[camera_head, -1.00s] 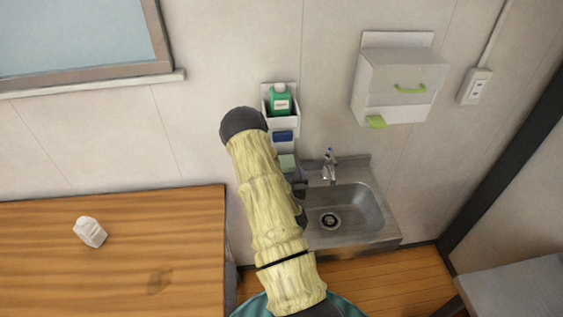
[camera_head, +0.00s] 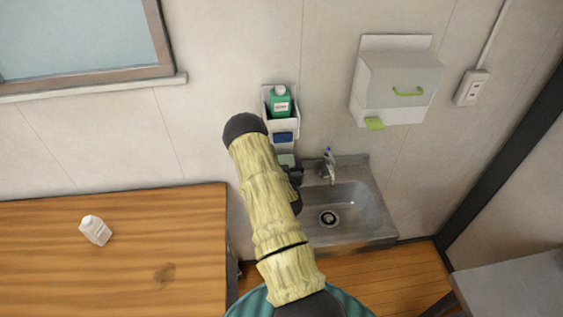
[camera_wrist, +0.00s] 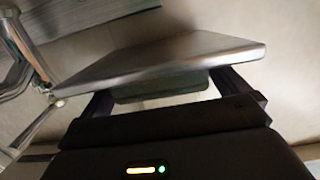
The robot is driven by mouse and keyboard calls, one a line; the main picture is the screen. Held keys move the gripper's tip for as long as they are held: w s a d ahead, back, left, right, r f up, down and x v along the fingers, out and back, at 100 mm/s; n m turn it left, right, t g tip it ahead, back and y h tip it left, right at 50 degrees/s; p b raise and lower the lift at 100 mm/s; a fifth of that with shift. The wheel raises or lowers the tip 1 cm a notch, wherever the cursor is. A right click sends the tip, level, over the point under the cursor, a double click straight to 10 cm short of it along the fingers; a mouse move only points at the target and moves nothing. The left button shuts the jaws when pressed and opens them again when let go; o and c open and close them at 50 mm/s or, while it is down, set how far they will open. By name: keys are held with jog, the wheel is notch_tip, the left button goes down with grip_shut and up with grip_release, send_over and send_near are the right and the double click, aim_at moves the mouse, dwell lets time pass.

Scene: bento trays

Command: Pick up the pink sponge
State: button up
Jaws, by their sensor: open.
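No pink sponge shows in either view. A pale green block (camera_head: 286,160) sits low on the wall rack, partly hidden behind my arm. My gripper (camera_head: 294,176) is a dark shape beside and just below that block, mostly hidden by my arm. In the wrist view my gripper (camera_wrist: 165,92) is open, with a dark finger at each side. A dull green block (camera_wrist: 160,88) lies between or just beyond the fingers; I cannot tell whether they touch it. A grey panel (camera_wrist: 160,58) crosses in front of the fingertips and hides their ends.
The white wall rack (camera_head: 267,108) holds a green bottle (camera_head: 280,103) and a blue item (camera_head: 283,137). A metal sink (camera_head: 365,215) with a faucet (camera_head: 328,165) is at right. A white dispenser (camera_head: 398,80) hangs above. A white carton (camera_head: 95,230) stands on the wooden table (camera_head: 60,280).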

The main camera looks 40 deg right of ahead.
aim_at(281, 159)
jog(key=shift+p+x, duration=0.5)
jog(key=shift+x, duration=1)
jog(key=c, duration=0.8)
jog(key=shift+o, duration=0.2)
